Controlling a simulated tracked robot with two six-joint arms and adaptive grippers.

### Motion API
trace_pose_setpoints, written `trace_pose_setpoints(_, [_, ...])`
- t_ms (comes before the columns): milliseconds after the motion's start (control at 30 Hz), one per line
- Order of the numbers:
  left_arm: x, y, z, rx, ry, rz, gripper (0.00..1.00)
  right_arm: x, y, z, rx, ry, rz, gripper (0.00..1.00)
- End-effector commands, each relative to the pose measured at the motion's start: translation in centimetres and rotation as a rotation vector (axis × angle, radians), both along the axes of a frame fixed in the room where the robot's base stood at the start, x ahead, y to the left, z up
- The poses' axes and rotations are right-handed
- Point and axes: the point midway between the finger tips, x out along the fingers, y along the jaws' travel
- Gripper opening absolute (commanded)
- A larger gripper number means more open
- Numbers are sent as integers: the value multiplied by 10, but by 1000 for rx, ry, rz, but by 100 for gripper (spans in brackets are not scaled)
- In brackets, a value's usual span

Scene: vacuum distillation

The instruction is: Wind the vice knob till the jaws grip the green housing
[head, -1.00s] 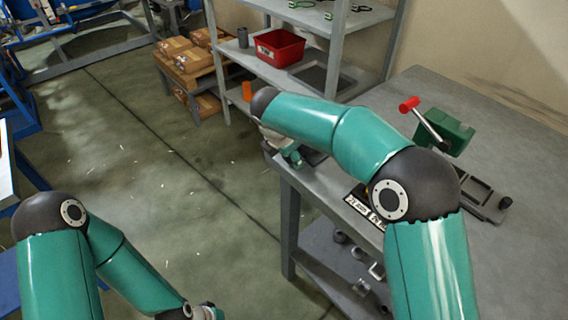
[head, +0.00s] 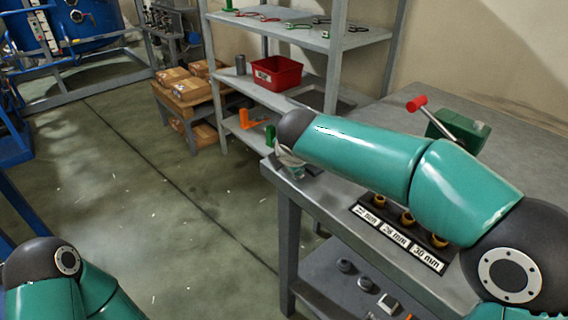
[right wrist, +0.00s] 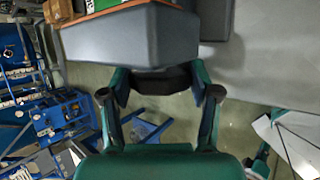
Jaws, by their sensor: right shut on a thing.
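In the right wrist view my right gripper (right wrist: 160,88) is shut on a dark knob (right wrist: 160,79), with a finger on each side of it. The knob sits at the near end of a large grey block (right wrist: 152,38), which looks like the vice body. A green patch (right wrist: 97,3) beside a brown-orange strip shows at the top edge; I cannot tell whether it is the housing. The jaws and any gap there are not clearly visible. In the head view my right forearm covers this area. My left arm shows at the lower left, its gripper out of frame.
A green device with a red-tipped lever (head: 416,104) stands on the grey bench (head: 520,110). A size-labelled rack (head: 400,238) lies at the bench's front edge. A shelf with a red bin (head: 277,73) stands behind. The floor at left is open.

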Motion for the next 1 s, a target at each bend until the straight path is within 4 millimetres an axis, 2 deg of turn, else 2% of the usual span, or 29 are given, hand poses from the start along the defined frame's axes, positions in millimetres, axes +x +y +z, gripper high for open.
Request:
trace_pose_setpoints(33, [0, 0, -1, 0, 0, 0, 0, -1, 1, -8, -3, 14, 0, 27])
trace_pose_setpoints(133, [0, 0, -1, 0, 0, 0, 0, -1, 1, -9, -3, 15, 1, 27])
trace_pose_setpoints(167, [0, 0, -1, 0, 0, 0, 0, -1, 1, -9, -3, 16, 1, 63])
trace_pose_setpoints(300, [0, 0, -1, 0, 0, 0, 0, -1, 2, -10, -3, 17, 1, 86])
trace_pose_setpoints(767, [0, 0, 0, 0, 0, 0, 0, -3, 1, -3, -2, 10, 1, 86])
trace_pose_setpoints(1000, [0, 0, 0, 0, 0, 0, 0, -19, 2, 17, -1, 6, 2, 86])
